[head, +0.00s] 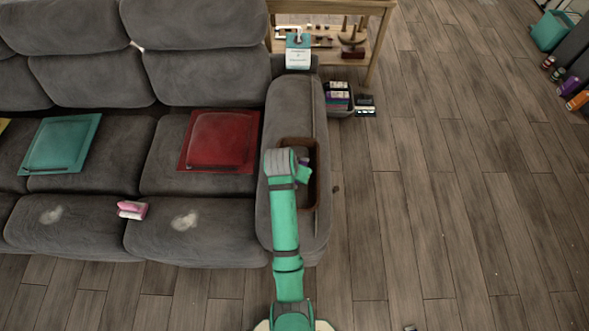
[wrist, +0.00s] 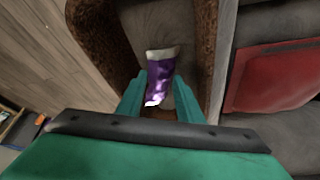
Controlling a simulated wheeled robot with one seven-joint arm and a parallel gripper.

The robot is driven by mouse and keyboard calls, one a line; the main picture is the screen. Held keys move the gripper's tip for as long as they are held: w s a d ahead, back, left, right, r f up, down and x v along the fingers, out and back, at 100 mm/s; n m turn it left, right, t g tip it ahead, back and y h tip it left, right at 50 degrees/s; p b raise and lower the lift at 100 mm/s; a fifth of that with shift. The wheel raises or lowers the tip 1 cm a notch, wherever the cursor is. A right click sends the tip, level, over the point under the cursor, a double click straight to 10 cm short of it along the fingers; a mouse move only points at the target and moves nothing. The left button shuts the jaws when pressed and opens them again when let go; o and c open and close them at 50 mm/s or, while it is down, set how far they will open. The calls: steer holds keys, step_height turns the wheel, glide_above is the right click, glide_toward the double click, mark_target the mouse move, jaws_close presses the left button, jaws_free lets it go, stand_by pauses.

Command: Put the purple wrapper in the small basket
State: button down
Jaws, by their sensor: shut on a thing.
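The purple wrapper (wrist: 160,72), shiny with white ends, is between the two green fingers of my gripper (wrist: 158,99) in the wrist view. My gripper is shut on it. A small brown basket (wrist: 95,22) has walls on both sides of the wrapper in that view, with a grey surface between them. In the head view the basket (head: 316,197) sits on the sofa's right armrest. My gripper (head: 304,170) is over the basket there, and my arm hides part of it. A little purple shows beside the gripper. I cannot tell whether the wrapper touches the basket's bottom.
The grey sofa (head: 200,80) holds a red cushion (head: 218,140), a teal cushion (head: 62,145) and a pink-and-white item (head: 132,209). A wooden shelf (head: 372,45) and a dark box of goods (head: 340,98) stand behind the armrest. The wooden floor to the right is mostly clear.

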steer(key=shift+f, duration=0.35)
steer(key=shift+a, duration=0.1)
steer(key=c, duration=1.2)
jaws_free()
steer(key=shift+o, duration=0.2)
steer(key=shift+w, duration=0.1)
steer(key=v, duration=1.1)
steer(key=shift+f, duration=0.1)
